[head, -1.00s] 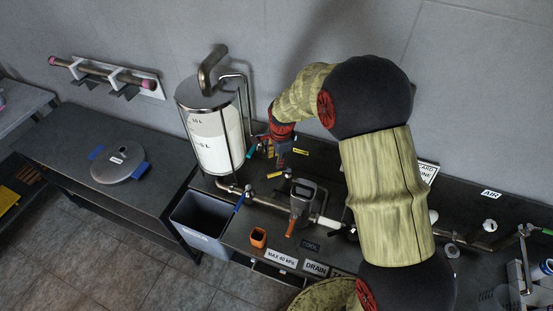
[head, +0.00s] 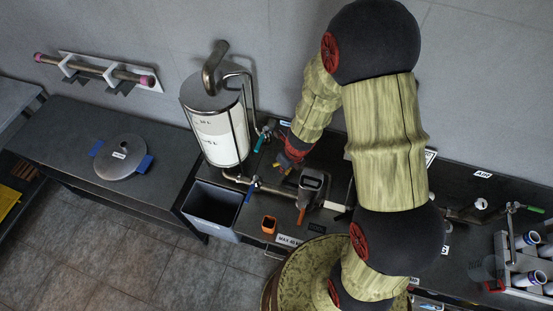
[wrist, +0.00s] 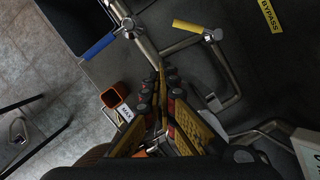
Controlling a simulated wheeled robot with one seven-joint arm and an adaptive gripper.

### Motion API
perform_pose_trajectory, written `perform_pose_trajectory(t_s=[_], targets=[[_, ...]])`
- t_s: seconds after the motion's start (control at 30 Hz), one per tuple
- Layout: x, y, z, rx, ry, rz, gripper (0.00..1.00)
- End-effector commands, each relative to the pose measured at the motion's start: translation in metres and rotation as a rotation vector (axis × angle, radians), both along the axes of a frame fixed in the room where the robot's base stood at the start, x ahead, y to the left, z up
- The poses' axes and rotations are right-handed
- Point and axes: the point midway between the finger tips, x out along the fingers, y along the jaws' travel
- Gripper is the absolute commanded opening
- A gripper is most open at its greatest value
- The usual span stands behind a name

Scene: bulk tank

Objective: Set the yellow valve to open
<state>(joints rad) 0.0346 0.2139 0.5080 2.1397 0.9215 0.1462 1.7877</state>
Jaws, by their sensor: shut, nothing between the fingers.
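The yellow valve shows in the wrist view as a short yellow handle (wrist: 192,27) on a metal pipe fitting (wrist: 212,34). The handle points left from its pivot, slanting slightly upward in the picture. My gripper (wrist: 160,78) is shut and empty, below and left of the yellow handle in the picture. No contact with the handle shows. In the head view my gripper (head: 284,168) is low over the bench beside the tank, and it largely hides the yellow valve there.
A blue-handled valve (wrist: 98,46) is left of the yellow one. The white tank (head: 218,135) stands behind left, with a teal handle (head: 260,142) beside it. An orange holder (head: 268,225), an orange handle (head: 301,215) and a grey bin (head: 208,207) are nearby.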

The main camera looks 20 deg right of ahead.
Motion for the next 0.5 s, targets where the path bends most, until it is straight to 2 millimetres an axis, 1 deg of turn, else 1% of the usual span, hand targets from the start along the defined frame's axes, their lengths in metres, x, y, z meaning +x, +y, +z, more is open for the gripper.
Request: perform_pose_trajectory(t_s=[0.03,0.1,0.2,0.27,0.37,0.5], targets=[[-0.007,-0.005,-0.004,-0.005,0.005,-0.082,0.0],[-0.01,-0.012,-0.007,-0.012,0.003,-0.178,0.0],[-0.005,-0.02,-0.006,-0.022,-0.013,-0.265,0.0],[-0.004,-0.021,-0.008,-0.022,-0.014,-0.275,0.0],[-0.003,-0.02,-0.016,-0.021,-0.012,-0.279,0.0],[0.002,-0.019,-0.037,-0.021,-0.013,-0.277,0.0]])
